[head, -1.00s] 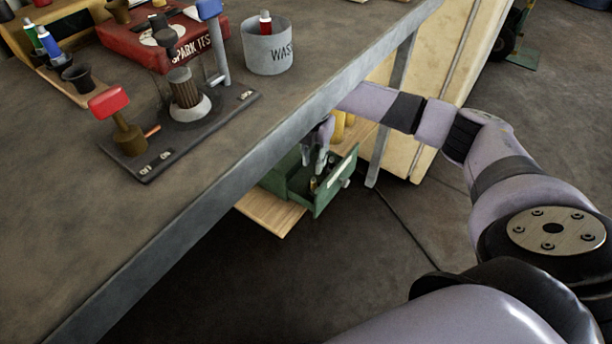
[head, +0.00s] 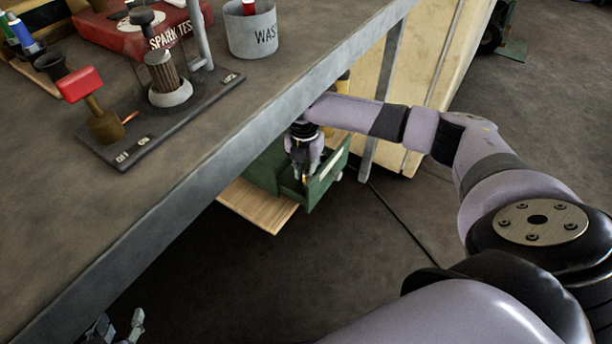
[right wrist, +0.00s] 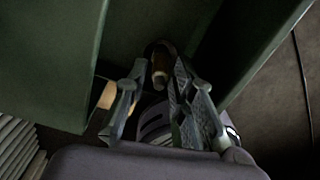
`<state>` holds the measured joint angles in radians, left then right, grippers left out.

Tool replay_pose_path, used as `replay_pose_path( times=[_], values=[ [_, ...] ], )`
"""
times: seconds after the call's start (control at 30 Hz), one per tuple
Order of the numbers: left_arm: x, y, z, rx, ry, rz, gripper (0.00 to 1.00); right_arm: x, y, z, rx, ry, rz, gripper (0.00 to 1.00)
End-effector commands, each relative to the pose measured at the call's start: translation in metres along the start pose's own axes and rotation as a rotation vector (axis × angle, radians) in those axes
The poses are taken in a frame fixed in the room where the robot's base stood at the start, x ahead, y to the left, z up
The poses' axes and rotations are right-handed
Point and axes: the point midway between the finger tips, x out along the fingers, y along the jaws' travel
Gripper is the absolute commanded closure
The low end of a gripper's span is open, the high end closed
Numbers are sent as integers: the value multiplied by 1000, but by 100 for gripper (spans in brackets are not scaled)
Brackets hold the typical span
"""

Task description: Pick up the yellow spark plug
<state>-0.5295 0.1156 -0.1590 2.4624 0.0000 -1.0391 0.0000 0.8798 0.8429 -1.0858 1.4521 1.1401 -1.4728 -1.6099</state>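The open green drawer (head: 322,182) is under the workbench, and my right gripper (head: 303,178) points down inside it. In the right wrist view, a small plug-like thing with a pale yellowish end (right wrist: 160,68) sits between the fingertips of my right gripper (right wrist: 160,78). The fingers look apart on either side of it, with no clear contact. The view is dark, so I cannot be sure of its colour. Another yellowish piece (right wrist: 107,95) shows behind the left finger. My left gripper (head: 120,328) is low at the bottom left edge, partly cut off, its fingers apart and empty.
The workbench top (head: 130,215) overhangs the drawer. On it stand a spark tester (head: 165,80), a red case (head: 140,35) and a grey waste bin (head: 252,35). A wooden board (head: 258,205) lies below the drawer. A bench leg (head: 375,130) stands to its right.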

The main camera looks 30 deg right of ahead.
Motion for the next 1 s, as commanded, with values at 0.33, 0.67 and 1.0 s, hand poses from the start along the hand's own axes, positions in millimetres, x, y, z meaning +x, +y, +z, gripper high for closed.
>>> replay_pose_path(
  times=[0.33, 0.67, 1.0],
  values=[
    [0, 0, -1, 0, 4, 0, 60, 0, 0, 0, 0, 0, 0, 85],
    [0, 0, -1, 0, 2, 0, 60, 0, 0, 0, 0, 0, 0, 100],
    [0, 0, -1, 0, 2, -1, 60, 0, 0, 0, 0, 0, 1, 100]
  ],
)
